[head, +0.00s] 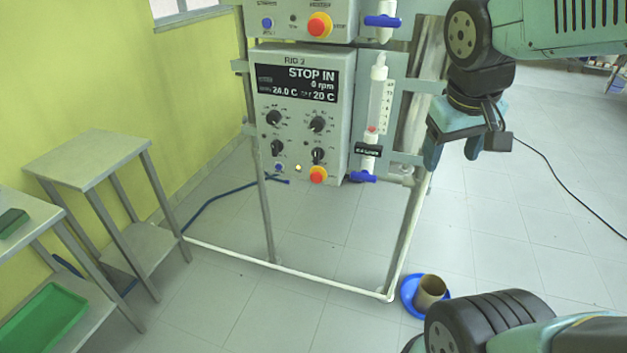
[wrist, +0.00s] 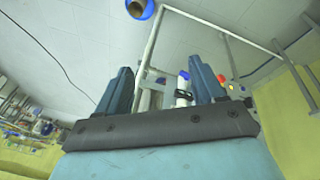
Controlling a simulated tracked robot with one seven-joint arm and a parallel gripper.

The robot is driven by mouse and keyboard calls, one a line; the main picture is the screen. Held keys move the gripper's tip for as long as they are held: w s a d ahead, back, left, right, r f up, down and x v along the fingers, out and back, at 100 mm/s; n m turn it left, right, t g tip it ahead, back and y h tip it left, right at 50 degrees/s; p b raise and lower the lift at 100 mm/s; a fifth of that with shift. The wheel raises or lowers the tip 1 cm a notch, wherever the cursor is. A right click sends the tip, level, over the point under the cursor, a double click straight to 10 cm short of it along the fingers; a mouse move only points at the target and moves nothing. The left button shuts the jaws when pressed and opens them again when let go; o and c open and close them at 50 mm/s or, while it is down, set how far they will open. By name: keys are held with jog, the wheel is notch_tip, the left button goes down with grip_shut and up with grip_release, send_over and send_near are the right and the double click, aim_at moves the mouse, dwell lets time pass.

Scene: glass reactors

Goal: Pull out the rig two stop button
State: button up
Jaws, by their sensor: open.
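The rig two control box (head: 302,145) hangs on the frame, labelled "RIG 2", and its display (head: 297,83) reads "STOP IN", 0 rpm. A small red spot that looks like this button shows in the wrist view (wrist: 220,79), right of my fingers. My gripper (head: 452,152) is open and empty, pointing down. It is to the right of the rig frame, apart from the button and a little higher in the picture.
A glass vessel with a blue tap (head: 362,177) stands between the button and my gripper. Another box above has its own red stop button (head: 319,24). A blue dish (head: 410,296) with a brown cup is on the floor. Metal tables (head: 85,158) stand left. A cable (head: 565,185) lies right.

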jog(key=w+f+n+g+h, duration=0.3)
jog(key=w+f+n+h, duration=0.3)
jog(key=w+f+h, duration=0.1)
jog(key=n+t+y, duration=0.2)
jog(key=n+t, duration=1.5)
jog(key=n, duration=0.5)
send_near(315, 180)
jog(key=x, duration=0.7)
jog(key=shift+w+d+r, duration=0.1)
jog(key=shift+w+d, duration=0.1)
jog(key=shift+w, duration=0.1)
grip_shut()
